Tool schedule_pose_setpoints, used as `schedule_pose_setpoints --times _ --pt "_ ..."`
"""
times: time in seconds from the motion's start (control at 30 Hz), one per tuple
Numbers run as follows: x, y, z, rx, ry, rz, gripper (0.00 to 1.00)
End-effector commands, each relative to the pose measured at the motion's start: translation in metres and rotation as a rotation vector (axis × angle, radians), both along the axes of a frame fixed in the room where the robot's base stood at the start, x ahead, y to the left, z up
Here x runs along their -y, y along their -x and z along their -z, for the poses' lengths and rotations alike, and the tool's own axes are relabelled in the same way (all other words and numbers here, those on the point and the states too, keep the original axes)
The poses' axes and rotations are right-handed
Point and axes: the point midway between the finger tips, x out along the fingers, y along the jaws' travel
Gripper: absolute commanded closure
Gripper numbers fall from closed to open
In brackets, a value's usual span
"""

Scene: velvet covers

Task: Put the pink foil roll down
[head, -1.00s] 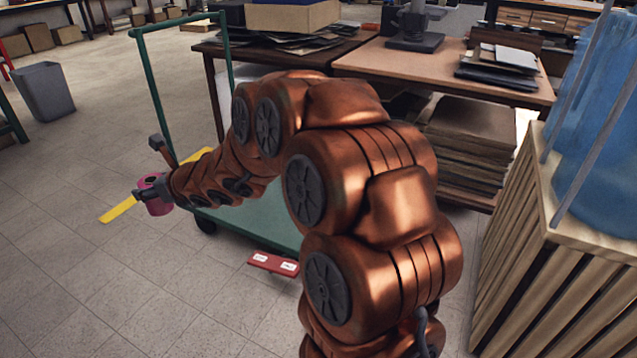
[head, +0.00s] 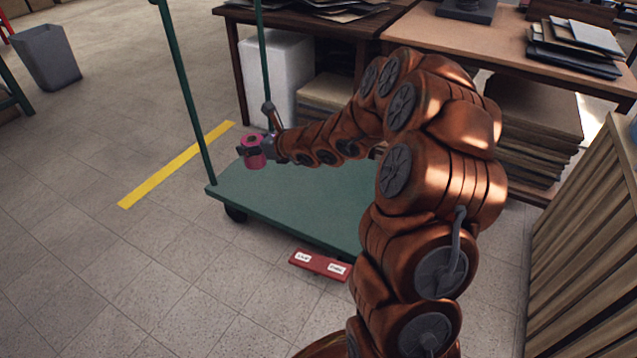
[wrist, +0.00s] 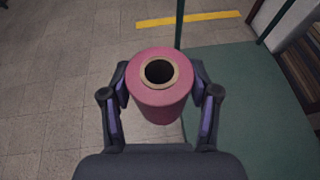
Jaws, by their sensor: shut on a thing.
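The pink foil roll (head: 251,151) is a short cylinder with a tan core and a dark hole, as the wrist view (wrist: 160,98) shows from above. My gripper (head: 262,146) is shut on it, one finger on each side, and it also shows in the wrist view (wrist: 160,104). The roll is upright. In the head view it appears over the left part of the green cart deck (head: 300,205); in the wrist view it overlaps the deck's left edge and the floor. Its height above the deck is hard to tell. The roll's underside is hidden.
The cart's green handle posts (head: 185,90) rise at its left end. A yellow floor stripe (head: 175,166) lies left of the cart. Tables with paper stacks (head: 575,48) stand behind. A slatted crate (head: 590,230) is at right.

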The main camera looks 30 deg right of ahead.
Motion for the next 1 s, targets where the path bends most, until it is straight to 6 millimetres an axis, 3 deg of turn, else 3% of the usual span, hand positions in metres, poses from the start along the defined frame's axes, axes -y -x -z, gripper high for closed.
schedule_pose_setpoints --times 0.23,0.47,0.77,1.0 --pt "0.04 0.001 0.053 0.005 -0.016 -0.029 0.8" --pt "0.079 0.016 0.107 0.015 -0.016 -0.041 0.8" --pt "0.128 0.058 0.182 0.024 -0.012 -0.039 0.8" --pt "0.157 0.109 0.242 0.014 0.001 -0.029 0.8"
